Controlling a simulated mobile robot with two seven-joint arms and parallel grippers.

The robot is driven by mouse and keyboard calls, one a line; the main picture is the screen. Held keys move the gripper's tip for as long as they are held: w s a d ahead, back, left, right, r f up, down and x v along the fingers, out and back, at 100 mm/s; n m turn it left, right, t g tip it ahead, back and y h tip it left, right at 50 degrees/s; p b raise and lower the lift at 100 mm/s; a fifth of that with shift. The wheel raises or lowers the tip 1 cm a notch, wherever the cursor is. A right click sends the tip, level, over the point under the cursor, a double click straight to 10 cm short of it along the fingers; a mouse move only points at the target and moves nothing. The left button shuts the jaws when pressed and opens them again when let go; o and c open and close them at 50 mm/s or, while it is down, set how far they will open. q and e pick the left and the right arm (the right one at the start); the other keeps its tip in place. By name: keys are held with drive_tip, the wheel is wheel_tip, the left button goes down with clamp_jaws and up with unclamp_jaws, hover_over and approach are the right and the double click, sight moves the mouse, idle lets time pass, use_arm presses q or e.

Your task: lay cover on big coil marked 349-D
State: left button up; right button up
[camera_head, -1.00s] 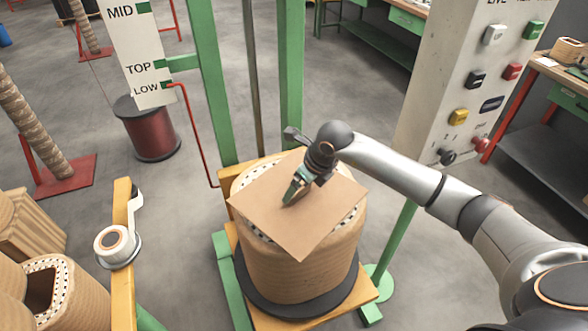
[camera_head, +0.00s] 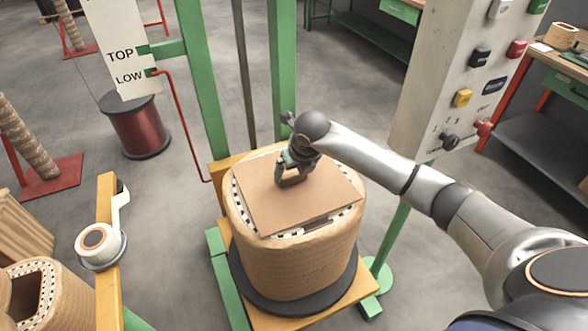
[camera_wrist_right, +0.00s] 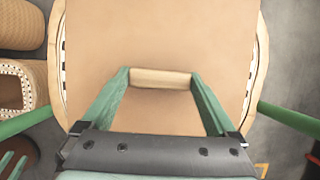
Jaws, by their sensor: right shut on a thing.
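The cover is a flat brown square sheet (camera_head: 262,208) lying over the top of the big coil (camera_head: 295,262). It also shows in the right wrist view (camera_wrist_right: 160,40), with the coil's pale rim on both sides of it. My right gripper (camera_head: 290,180) is over the middle of the cover, shut on its small wooden handle (camera_wrist_right: 160,78). The cover looks about level on the coil's top; a dark gap shows under its front edge. Part of the dotted rim shows around it. No marking 349-D is readable on the coil. My left gripper is not in view.
The coil stands on a black disc (camera_head: 250,290) on a yellow and green lift frame (camera_head: 225,290). A control panel (camera_head: 450,80) with buttons stands to the right. A tape roll (camera_head: 98,243) sits on a yellow post at left. Another coil (camera_head: 55,295) is at the lower left.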

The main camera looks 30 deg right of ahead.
drive_tip(key=shift+f, duration=0.2)
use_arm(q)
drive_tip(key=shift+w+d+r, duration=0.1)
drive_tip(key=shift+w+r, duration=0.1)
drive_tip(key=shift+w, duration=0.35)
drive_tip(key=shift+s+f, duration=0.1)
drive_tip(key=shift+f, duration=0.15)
use_arm(e)
drive_tip(key=shift+f, duration=0.25)
drive_tip(key=o, duration=1.2)
drive_tip(key=shift+b, duration=0.3)
drive_tip(key=shift+o, duration=0.7)
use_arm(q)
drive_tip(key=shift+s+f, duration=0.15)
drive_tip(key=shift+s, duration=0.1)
use_arm(e)
drive_tip(key=shift+f, duration=0.1)
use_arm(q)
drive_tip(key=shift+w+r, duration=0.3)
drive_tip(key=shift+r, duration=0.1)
use_arm(e)
drive_tip(key=v, duration=1.2)
drive_tip(key=shift+r, duration=0.35)
